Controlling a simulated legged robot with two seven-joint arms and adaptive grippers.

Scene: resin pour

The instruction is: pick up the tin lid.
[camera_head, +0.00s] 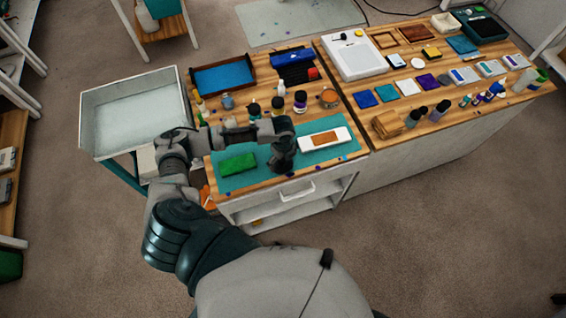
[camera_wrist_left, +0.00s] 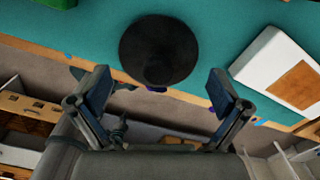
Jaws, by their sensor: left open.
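A dark round thing (camera_wrist_left: 158,48), seen from above in the left wrist view, stands over the front part of the teal mat (camera_wrist_left: 215,20). It may be the tin lid, but I cannot tell for sure. My left gripper (camera_wrist_left: 160,86) is open, its two fingers apart on either side below the round thing, with nothing between the tips. In the head view my left gripper (camera_head: 283,168) points down over the mat and hides what is beneath it. My right gripper is not in view.
A white tray with a brown patch (camera_head: 326,139) lies just right of my left gripper, and a green block (camera_head: 238,163) to its left. Several bottles (camera_head: 277,105) stand behind it. The bench's front edge is close. A second bench on the right holds many items.

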